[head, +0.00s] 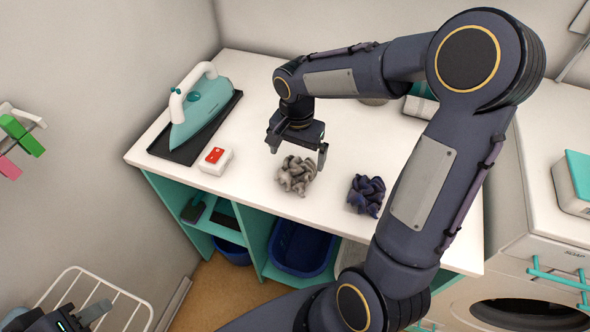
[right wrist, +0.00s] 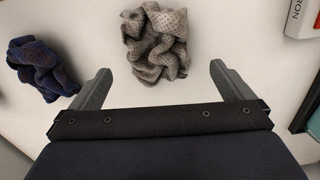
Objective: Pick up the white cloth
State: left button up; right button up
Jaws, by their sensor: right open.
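The white cloth (head: 297,175) looks pale grey and crumpled, and it lies in a small heap on the white counter. It also shows at the top middle of the right wrist view (right wrist: 155,45). My right gripper (head: 297,154) is open just above and behind the cloth, its fingers pointing down. In the right wrist view the cloth sits ahead of the gap between the open fingers (right wrist: 160,73), with nothing held. My left gripper (head: 85,316) is partly in view at the bottom left, away from the counter; its opening is unclear.
A dark blue crumpled cloth (head: 366,195) lies to the right of the white one. A red-and-white box (head: 215,160) and a teal iron (head: 203,108) on a dark tray (head: 168,150) stand to the left. The counter's front edge is close to the cloths.

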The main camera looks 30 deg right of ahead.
aim_at(297, 168)
jog(key=f, duration=0.3)
jog(key=s+f+p, duration=0.1)
jog(key=shift+a+f, duration=0.3)
jog(key=shift+f, duration=0.55)
jog(key=c, duration=1)
jog(key=shift+r, duration=0.1)
